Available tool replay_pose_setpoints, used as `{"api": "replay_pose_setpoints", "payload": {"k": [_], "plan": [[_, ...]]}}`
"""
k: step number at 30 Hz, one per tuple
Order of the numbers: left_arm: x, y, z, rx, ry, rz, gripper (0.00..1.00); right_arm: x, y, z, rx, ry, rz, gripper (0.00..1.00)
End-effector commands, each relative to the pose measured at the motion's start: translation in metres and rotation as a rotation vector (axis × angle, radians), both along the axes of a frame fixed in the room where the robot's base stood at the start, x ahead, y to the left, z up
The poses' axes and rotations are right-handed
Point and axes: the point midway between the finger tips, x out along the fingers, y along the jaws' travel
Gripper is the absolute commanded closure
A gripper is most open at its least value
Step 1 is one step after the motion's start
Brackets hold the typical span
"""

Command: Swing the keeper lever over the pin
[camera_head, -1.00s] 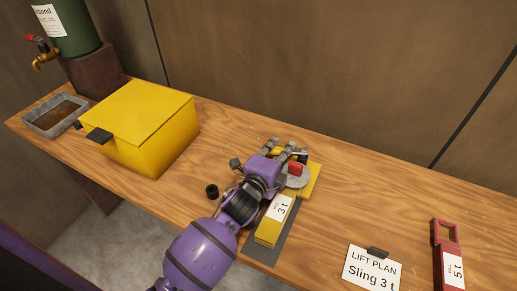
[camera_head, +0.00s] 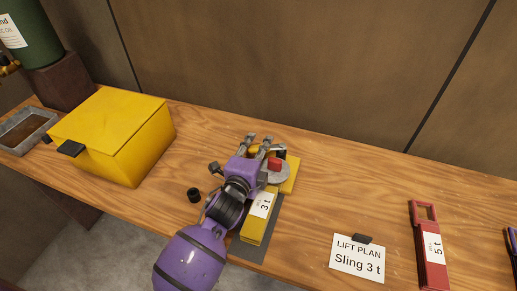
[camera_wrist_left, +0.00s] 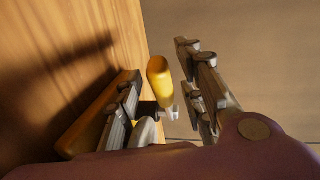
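A yellow steel piece marked 3 t (camera_head: 252,228) lies on a dark mat (camera_head: 273,228), with a grey disc (camera_head: 281,177) and a red block (camera_head: 274,163) at its far end. My left gripper (camera_head: 260,141) is over that end and hides part of it. In the left wrist view a yellow lever (camera_wrist_left: 160,80) stands up between the two spread fingers (camera_wrist_left: 165,95). I see a gap between the lever and the right finger; whether it touches the left finger I cannot tell. The pin is not clearly visible. My right gripper is not in view.
A yellow box (camera_head: 118,130) stands at left, near a grey tray (camera_head: 27,128) and a green drum (camera_head: 38,32). A small black cylinder (camera_head: 194,195) is left of my arm. A lift plan card (camera_head: 358,262) and a red 5 t piece (camera_head: 430,250) are at right.

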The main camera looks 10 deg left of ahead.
Motion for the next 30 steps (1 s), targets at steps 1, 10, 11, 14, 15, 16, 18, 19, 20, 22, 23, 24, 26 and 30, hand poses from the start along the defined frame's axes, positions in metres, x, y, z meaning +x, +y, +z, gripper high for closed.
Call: {"api": "replay_pose_setpoints", "payload": {"k": [1, 10, 11, 14, 15, 16, 18, 19, 20, 22, 23, 24, 26, 30], "plan": [[-0.005, 0.001, 0.0, 0.001, 0.002, 0.001, 0.64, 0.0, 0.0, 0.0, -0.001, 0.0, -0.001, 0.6], [-0.061, 0.011, 0.009, 0.002, 0.004, 0.001, 0.64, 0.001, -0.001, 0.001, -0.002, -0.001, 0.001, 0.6], [-0.068, 0.012, 0.011, 0.002, 0.004, 0.001, 0.64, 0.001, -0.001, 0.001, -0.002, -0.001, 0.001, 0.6], [-0.086, 0.015, 0.014, 0.002, 0.004, 0.001, 0.64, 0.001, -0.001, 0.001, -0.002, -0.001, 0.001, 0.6], [-0.093, 0.016, 0.015, 0.002, 0.005, 0.0, 0.64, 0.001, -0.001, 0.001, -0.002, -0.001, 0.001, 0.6], [-0.097, 0.017, 0.016, 0.001, 0.005, 0.001, 0.64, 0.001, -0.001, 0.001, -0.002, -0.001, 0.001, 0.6], [-0.105, 0.018, 0.017, 0.001, 0.005, 0.002, 0.64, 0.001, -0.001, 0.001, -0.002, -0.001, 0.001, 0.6], [-0.108, 0.018, 0.018, 0.002, 0.005, 0.0, 0.64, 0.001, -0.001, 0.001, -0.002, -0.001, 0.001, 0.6], [-0.11, 0.019, 0.019, 0.002, 0.004, 0.001, 0.64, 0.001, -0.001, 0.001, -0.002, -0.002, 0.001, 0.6], [-0.113, 0.019, 0.019, 0.002, 0.004, 0.001, 0.64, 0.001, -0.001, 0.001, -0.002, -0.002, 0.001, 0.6], [-0.114, 0.019, 0.02, 0.002, 0.004, 0.001, 0.64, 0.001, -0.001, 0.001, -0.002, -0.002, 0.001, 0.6], [-0.115, 0.019, 0.02, 0.002, 0.004, 0.001, 0.64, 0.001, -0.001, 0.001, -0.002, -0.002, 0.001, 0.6], [-0.115, 0.019, 0.02, 0.002, 0.004, 0.001, 0.64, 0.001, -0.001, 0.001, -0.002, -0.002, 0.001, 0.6], [-0.115, 0.019, 0.02, 0.002, 0.004, 0.001, 0.64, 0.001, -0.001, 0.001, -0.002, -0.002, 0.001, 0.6]]}}
